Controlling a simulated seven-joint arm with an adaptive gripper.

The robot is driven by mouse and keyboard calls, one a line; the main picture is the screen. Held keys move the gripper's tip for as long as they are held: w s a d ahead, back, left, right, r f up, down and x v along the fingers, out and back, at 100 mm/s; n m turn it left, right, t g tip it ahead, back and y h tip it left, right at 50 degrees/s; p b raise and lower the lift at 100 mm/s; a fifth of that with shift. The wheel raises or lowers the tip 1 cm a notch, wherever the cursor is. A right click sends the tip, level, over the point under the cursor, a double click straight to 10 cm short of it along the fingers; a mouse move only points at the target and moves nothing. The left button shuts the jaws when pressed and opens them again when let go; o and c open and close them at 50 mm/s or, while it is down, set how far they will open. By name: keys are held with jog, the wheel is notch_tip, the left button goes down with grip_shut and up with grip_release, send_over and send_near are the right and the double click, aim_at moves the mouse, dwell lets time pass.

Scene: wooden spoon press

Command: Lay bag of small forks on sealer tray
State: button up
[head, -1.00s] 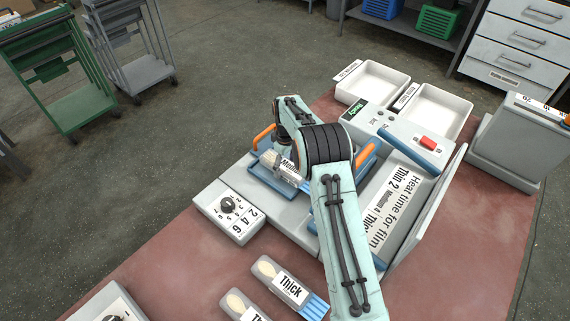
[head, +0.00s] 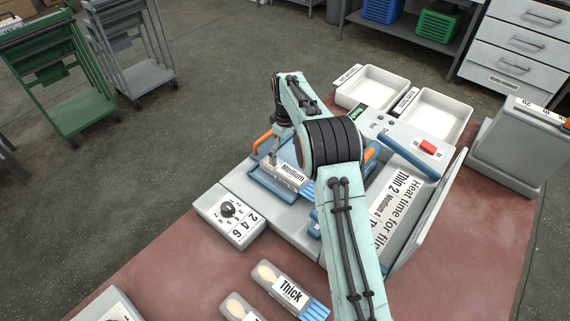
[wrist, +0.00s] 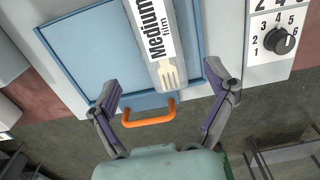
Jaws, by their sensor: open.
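The bag of small forks (wrist: 167,60), labelled "Medium film", lies on the blue sealer tray (wrist: 75,48). A pale fork head shows through its clear end in the wrist view. In the head view the bag (head: 286,176) rests on the tray (head: 262,187), partly hidden by my arm. My gripper (wrist: 163,100) is open, its fingers wide apart on either side of the bag's end and clear of it. In the head view the gripper (head: 273,158) is just above the tray, near its handle.
An orange handle (wrist: 148,115) sits at the tray's edge, between my fingers. A dial box (head: 230,216) stands beside the sealer. Bags labelled "Thick" (head: 289,290) lie on the red table. White bins (head: 372,87) stand at the back.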

aim_at(285, 169)
jog(key=s+d+r+m, duration=0.3)
jog(key=s+r+m, duration=0.1)
jog(key=s+r, duration=1.15)
jog(key=s+f+m, duration=0.2)
jog(key=s, duration=0.9)
jog(key=s+f+m, duration=0.1)
jog(key=s+f, duration=0.1)
jog(key=s, duration=0.9)
jog(key=shift+s+d+m+y, duration=0.15)
jog(key=shift+s+m+y, duration=0.2)
jog(key=shift+m+y, duration=0.05)
jog(key=o, duration=0.3)
